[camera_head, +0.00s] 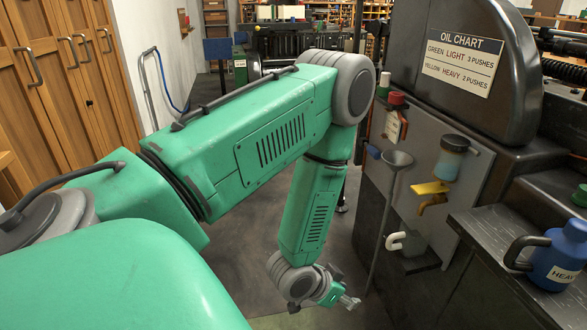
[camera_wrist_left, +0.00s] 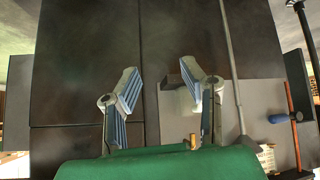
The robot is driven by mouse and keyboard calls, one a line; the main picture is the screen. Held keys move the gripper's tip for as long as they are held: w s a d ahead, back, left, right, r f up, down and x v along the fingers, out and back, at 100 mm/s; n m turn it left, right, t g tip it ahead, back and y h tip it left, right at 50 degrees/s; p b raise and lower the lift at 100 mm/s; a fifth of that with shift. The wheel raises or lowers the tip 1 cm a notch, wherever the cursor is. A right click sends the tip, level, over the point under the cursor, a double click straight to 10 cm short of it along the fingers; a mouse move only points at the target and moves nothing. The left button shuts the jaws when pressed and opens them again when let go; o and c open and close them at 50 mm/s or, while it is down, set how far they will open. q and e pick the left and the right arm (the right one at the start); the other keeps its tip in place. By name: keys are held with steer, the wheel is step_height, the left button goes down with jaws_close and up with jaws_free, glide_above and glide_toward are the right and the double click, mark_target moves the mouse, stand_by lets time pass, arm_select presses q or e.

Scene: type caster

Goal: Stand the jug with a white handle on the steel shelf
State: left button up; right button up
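The jug with a white handle (camera_head: 412,241) is small and grey and stands upright on a dark ledge (camera_head: 418,263) low on the machine's front, below a yellow tap (camera_head: 432,198). Its white handle points left. My left gripper (camera_head: 346,300) is lower and to the left of the jug, apart from it. In the left wrist view, my left gripper (camera_wrist_left: 163,88) has its fingers spread with nothing visible between them. A grey metal-looking shelf top (camera_head: 485,232) is at the right. My right gripper is not in view.
A blue jug (camera_head: 558,256) with a dark handle and "HEAVY" label stands on the right shelf top. A funnel (camera_head: 397,160) on a long rod hangs left of the white-handled jug. Open floor lies left.

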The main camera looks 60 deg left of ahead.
arm_select(q)
steer(key=s+d+f+g, duration=0.1)
steer(key=s+g, duration=0.1)
steer(key=s, duration=0.4)
steer(key=s+d+f+g+y, duration=0.1)
steer(key=s+d+g, duration=0.1)
steer(key=s, duration=0.5)
steer(key=s+d+f+g, duration=0.1)
steer(key=s+g, duration=0.2)
steer(key=s, duration=0.4)
steer(key=shift+s+d+f+g, duration=0.2)
steer(key=shift+d+f+g, duration=0.05)
steer(key=shift+d+g, duration=0.05)
step_height(320, 180, up, 6)
steer(key=p, duration=0.5)
steer(key=shift+w+f+p, duration=0.15)
steer(key=shift+f+p, duration=0.05)
steer(key=shift+p, duration=0.1)
